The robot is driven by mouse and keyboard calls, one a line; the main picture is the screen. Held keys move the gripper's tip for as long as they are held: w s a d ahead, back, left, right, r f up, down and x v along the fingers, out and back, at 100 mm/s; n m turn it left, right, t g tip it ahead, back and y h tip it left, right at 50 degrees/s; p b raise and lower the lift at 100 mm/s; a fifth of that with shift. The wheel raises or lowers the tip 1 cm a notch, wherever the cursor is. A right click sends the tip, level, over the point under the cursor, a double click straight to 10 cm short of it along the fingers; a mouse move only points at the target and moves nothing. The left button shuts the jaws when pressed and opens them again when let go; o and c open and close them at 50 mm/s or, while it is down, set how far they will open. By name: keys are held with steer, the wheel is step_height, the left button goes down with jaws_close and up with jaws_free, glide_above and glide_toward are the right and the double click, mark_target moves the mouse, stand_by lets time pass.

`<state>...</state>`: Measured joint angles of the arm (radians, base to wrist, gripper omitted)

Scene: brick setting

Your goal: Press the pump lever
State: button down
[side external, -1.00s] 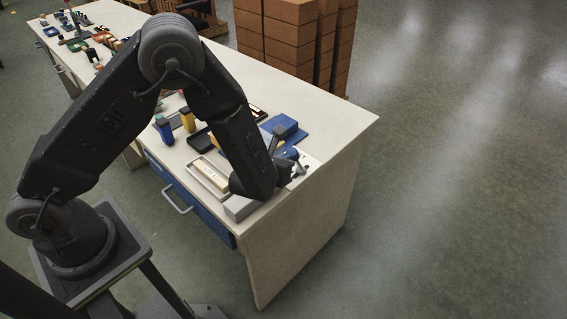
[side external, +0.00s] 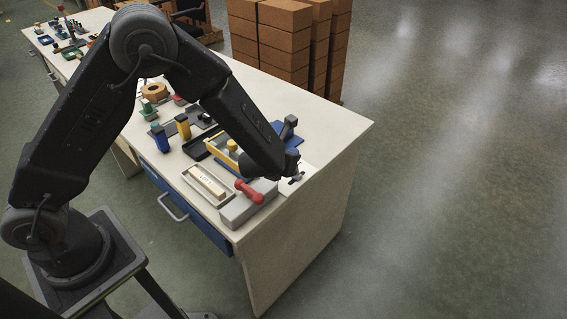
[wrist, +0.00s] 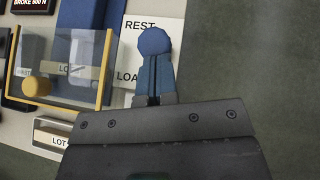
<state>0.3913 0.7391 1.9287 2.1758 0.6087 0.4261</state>
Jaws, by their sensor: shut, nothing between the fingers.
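In the side external view my gripper (side external: 295,180) is low over the white plate (side external: 302,187) at the bench's right end, and the lever cannot be made out there.
A grey block (side external: 243,209) with a red handle (side external: 248,190) stands near the bench front. Open floor lies right of the bench.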

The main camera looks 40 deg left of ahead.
steer(key=w+r, duration=0.1)
steer(key=w, duration=0.7)
steer(key=shift+w, duration=0.35)
steer(key=shift+w+r, duration=0.1)
steer(key=shift+r, duration=0.1)
steer(key=s+d+r, duration=0.2)
steer(key=s+r, duration=0.1)
steer(key=r, duration=0.6)
steer(key=shift+s, duration=0.15)
steer(key=shift+a+r, duration=0.1)
